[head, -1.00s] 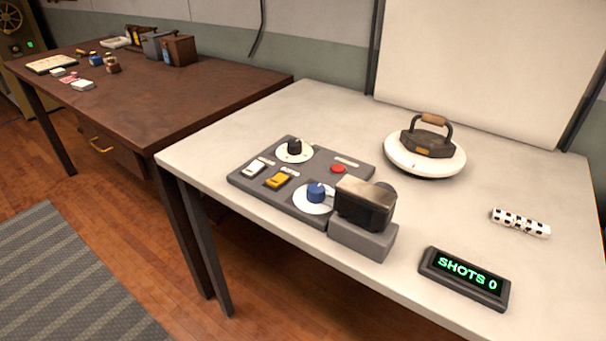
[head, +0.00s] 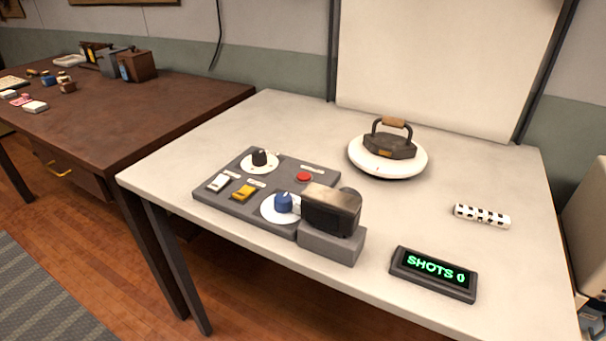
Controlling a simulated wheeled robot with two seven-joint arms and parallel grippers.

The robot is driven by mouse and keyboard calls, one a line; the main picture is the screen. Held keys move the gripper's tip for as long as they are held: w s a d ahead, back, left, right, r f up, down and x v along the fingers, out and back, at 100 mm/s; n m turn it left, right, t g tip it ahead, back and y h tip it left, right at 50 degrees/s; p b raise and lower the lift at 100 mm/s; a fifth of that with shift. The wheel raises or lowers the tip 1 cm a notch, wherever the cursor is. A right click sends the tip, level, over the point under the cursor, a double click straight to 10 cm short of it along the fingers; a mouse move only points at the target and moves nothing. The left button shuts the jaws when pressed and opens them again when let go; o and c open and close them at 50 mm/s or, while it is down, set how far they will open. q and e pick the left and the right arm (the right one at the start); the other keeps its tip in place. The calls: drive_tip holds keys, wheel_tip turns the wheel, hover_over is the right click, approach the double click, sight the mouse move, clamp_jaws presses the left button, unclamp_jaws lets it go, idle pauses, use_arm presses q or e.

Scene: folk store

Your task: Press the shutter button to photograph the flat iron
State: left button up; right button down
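The flat iron (head: 391,147), dark with a brown wooden handle, stands on a round white turntable (head: 372,164) at the back of the white table. A grey control panel (head: 238,205) lies at the table's left front. It carries a small red button (head: 304,177), a black knob (head: 259,158), a blue knob (head: 283,202), a white switch (head: 219,183) and a yellow switch (head: 244,193). A camera (head: 331,209) on a grey block stands at the panel's right corner. A display (head: 433,273) reads "SHOTS 0". Neither gripper shows.
A white backdrop (head: 440,60) rises behind the iron. A black-and-white patterned bar (head: 482,216) lies on the white table (head: 410,215) at right. A brown desk (head: 150,115) with boxes and small items stands at left. The table between panel and iron is clear.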

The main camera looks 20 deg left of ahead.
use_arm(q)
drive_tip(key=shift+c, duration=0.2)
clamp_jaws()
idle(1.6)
